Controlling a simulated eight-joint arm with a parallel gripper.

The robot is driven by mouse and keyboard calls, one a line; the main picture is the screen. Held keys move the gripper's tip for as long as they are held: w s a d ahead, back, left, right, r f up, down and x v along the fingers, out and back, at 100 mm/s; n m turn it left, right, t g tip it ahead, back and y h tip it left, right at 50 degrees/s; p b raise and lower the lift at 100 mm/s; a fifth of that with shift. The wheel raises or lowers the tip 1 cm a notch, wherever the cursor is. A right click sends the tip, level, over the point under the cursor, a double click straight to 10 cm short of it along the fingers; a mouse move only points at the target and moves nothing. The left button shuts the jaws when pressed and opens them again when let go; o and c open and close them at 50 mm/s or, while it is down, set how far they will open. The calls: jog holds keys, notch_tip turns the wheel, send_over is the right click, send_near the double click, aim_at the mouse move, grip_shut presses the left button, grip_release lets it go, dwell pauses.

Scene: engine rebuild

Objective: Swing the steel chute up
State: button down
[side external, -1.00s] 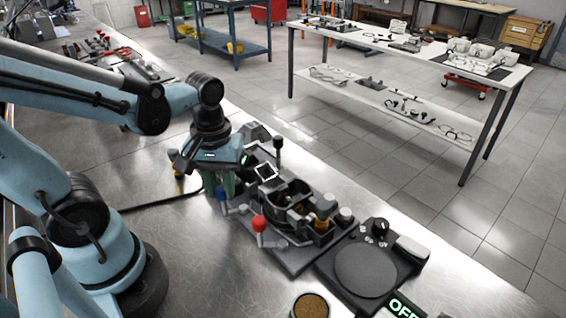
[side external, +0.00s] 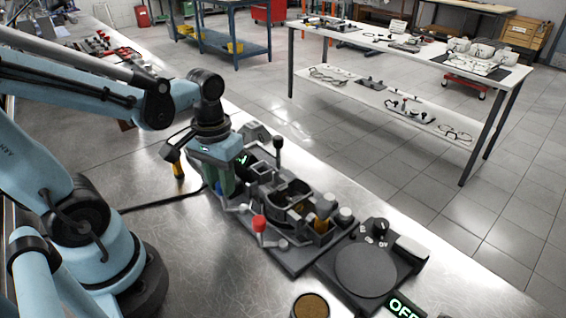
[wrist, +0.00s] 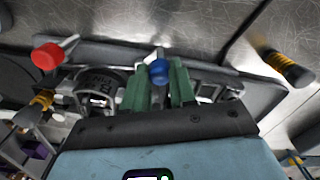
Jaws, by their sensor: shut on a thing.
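My gripper (wrist: 158,88) has two green fingers and points down at the left end of the dark machine (side external: 290,250) in the side view. A blue knob (wrist: 160,72) shows between the fingers in the wrist view. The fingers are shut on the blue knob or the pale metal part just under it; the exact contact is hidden. In the side view my gripper (side external: 222,182) hides most of that spot. I cannot clearly pick out the steel chute; the hand and fingers cover that end of the machine.
A red-knobbed lever (side external: 259,224) stands at the machine's front and also shows in the wrist view (wrist: 47,56). A black upright knob (side external: 278,143) rises behind. A round-plated scale (side external: 366,270) and a brown-filled cup (side external: 310,306) stand to the right.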

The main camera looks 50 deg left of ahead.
jog(key=c, duration=0.9)
grip_release()
notch_tip(320, 180, up, 12)
dwell(0.3)
jog(key=w+d+f+m+t, duration=0.3)
jog(key=w+f+m+t, duration=0.1)
jog(key=w+f+t, duration=0.1)
jog(key=shift+d+f+t, duration=0.15)
jog(key=shift+f+t, duration=0.35)
jog(key=shift+t, duration=0.6)
